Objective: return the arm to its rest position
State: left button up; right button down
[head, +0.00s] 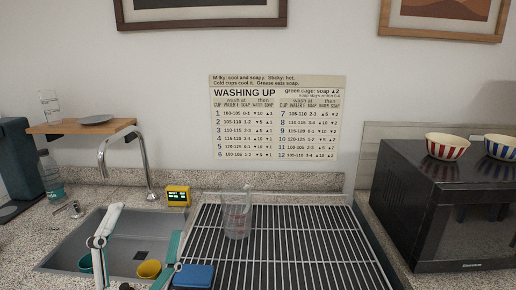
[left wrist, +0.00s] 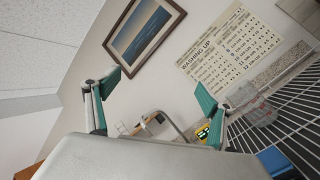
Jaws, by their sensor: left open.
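My left gripper (head: 142,232) is low in the head view, over the sink, with its two pale, teal-padded fingers spread apart. In the left wrist view the left gripper (left wrist: 158,92) is open, with nothing between its fingers and the wall and tap beyond. My right gripper is in neither view.
The sink (head: 128,243) holds a yellow cup (head: 149,269) and a teal cup (head: 86,262). A tap (head: 142,160) rises behind it. A clear measuring jug (head: 236,220) stands on the wire rack (head: 300,245); a blue sponge (head: 193,276) is near its front-left. A black microwave (head: 440,215) stands right.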

pick_arm(q)
jog(key=s+d+f+m+g+h, duration=0.1)
jog(key=d+f+m+g+h, duration=0.3)
jog(key=m, duration=0.6)
jog(key=s+d+f+m+g+h, duration=0.1)
jog(key=s+d+m+g+h, duration=0.1)
jog(key=d+m+h, duration=0.6)
jog(key=w+a+f+m+g+y, duration=0.1)
jog(key=a+f+m+g+y, duration=0.3)
jog(key=f, duration=0.5)
jog(key=w+a+f+m+g+y, duration=0.1)
jog(key=a+f+m+y, duration=0.3)
jog(key=f, duration=0.6)
jog(key=s+a+f+m+g+y, duration=0.1)
jog(key=s+a+f+g+y, duration=0.2)
jog(key=a, duration=0.4)
jog(key=s+a+f+m+g+y, duration=0.1)
jog(key=s+a+f+m+y, duration=0.2)
jog(key=a+f, duration=0.35)
jog(key=s+a+f+g+y, duration=0.25)
jog(key=a+f+y, duration=0.2)
jog(key=a, duration=0.35)
jog(key=w+d+f+n+t+h, duration=0.1)
jog(key=d+f+n+t+h, duration=0.2)
jog(key=d+f+h, duration=0.4)
jog(key=d+f+t, duration=0.1)
jog(key=d+f, duration=0.4)
jog(key=d, duration=0.3)
jog(key=shift+d+f, duration=0.3)
jog(key=shift+f, duration=0.1)
